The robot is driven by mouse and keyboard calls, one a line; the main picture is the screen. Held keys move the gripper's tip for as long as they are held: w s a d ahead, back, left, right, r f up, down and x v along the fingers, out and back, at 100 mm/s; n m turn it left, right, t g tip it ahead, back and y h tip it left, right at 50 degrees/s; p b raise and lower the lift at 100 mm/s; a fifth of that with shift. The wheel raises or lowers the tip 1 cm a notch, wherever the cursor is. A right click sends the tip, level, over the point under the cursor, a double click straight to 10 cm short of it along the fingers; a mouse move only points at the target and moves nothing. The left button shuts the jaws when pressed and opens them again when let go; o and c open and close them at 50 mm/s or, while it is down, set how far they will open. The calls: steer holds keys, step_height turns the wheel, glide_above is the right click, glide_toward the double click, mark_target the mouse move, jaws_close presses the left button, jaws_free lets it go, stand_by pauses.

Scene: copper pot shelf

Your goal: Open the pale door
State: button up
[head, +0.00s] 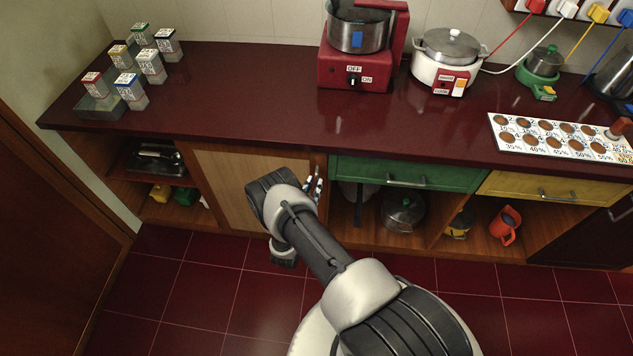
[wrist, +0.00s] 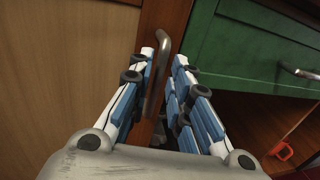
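The pale door (head: 228,180) is a light wood panel under the counter, left of the green drawer, and it looks closed. It fills the left of the wrist view (wrist: 65,70). Its grey bar handle (wrist: 159,75) stands upright near the door's right edge. My gripper (head: 314,184) is at that edge, with my arm hiding part of the door. In the wrist view my gripper (wrist: 164,60) is open, with one finger on each side of the handle. The fingers look apart from the bar; contact at its lower end cannot be told.
The green drawer (head: 400,175) and open shelves with a lidded pot (head: 402,212) lie right of the door. A yellow drawer (head: 555,188) is farther right. An open shelf (head: 150,180) lies left. The red-tiled floor (head: 200,290) in front is clear.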

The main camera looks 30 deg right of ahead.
mark_target(316, 181)
steer(key=shift+b+x, duration=0.3)
steer(key=shift+x, duration=1.5)
steer(key=shift+c, duration=0.5)
jaws_close()
